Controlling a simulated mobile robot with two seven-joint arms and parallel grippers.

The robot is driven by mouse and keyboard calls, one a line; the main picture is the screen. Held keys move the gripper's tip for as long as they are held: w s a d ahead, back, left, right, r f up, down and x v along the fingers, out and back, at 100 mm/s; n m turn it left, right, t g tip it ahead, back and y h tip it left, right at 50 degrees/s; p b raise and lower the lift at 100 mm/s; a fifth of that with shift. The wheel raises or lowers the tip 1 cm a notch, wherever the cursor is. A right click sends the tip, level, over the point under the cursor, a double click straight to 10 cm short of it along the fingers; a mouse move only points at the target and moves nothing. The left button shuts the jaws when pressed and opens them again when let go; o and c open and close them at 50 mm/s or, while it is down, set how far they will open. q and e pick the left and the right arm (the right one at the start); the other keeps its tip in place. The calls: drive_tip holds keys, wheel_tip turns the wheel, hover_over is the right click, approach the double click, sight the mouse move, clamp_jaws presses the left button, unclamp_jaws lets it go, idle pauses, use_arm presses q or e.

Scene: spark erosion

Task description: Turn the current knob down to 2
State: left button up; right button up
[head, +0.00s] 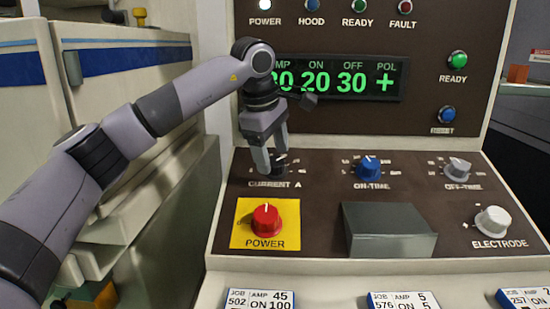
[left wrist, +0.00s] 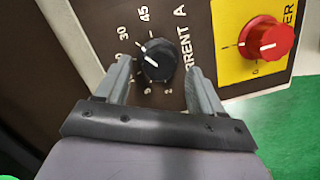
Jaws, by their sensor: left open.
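The current knob (left wrist: 155,60) is black and sits above the CURRENT A label. In the left wrist view its white line points to the upper left, towards the side with the 30 mark; the exact setting is unclear. My left gripper (left wrist: 158,72) is open, with one finger on each side of the knob; I cannot tell whether they touch it. In the head view my left gripper (head: 268,166) mostly hides the knob. The green display (head: 330,80) shows ON 20, OFF 30 and POL +; my arm covers part of the AMP figure, which ends in 0. My right gripper is not in view.
A red POWER knob (head: 266,221) on a yellow plate is just below. The blue ON-TIME knob (head: 369,168), grey OFF-TIME knob (head: 458,168) and white ELECTRODE knob (head: 492,220) lie to the right. A grey box (head: 389,236) stands out from the panel. Job cards (head: 402,300) lie in front.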

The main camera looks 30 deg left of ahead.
use_arm(q)
drive_tip(key=shift+x, duration=1.05)
drive_tip(key=c, duration=1.1)
